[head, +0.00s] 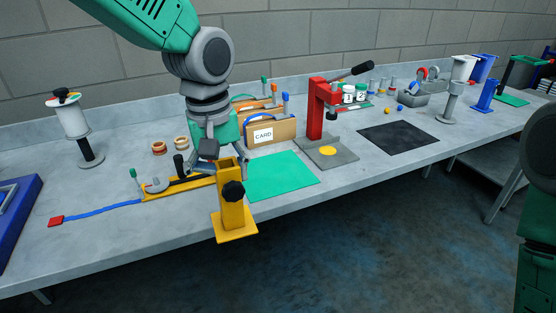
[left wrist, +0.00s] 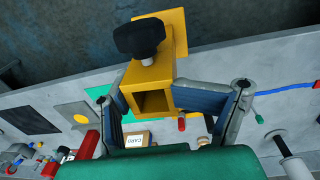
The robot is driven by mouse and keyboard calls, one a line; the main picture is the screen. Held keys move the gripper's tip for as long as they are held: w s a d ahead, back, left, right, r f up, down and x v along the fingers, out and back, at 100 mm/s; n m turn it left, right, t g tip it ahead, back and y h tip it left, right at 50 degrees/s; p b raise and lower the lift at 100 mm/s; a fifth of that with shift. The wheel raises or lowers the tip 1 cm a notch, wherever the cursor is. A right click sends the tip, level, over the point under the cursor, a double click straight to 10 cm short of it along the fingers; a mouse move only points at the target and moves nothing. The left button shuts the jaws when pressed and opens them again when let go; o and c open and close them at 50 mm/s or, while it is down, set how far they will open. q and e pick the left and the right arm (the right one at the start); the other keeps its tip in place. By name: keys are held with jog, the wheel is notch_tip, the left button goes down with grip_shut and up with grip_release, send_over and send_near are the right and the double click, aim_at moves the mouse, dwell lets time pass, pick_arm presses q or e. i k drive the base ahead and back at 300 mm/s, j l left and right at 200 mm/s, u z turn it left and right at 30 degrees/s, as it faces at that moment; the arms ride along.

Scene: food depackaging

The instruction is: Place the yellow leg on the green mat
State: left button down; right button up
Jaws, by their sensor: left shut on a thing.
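The yellow leg (head: 238,213) is a square hollow tube with a flat base plate and a black knob. My left gripper (head: 226,163) is shut on it, holding it upright with the plate downward at the table's front edge. In the left wrist view the leg (left wrist: 153,101) sits between the two fingers of the gripper (left wrist: 175,97), its open end facing the camera. The green mat (head: 283,178) lies flat and bare on the table, just right of the leg. Part of the mat shows behind a finger in the left wrist view. My right gripper is out of view.
A yellow fixture (head: 179,189) with a blue strip (head: 105,210) lies left of the leg. A CARD box (head: 270,133) stands behind the mat. A red press (head: 316,110) on a grey base stands right of the mat. A black mat (head: 398,137) lies farther right.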

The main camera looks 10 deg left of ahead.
aim_at(265, 175)
jog(key=i, duration=0.9)
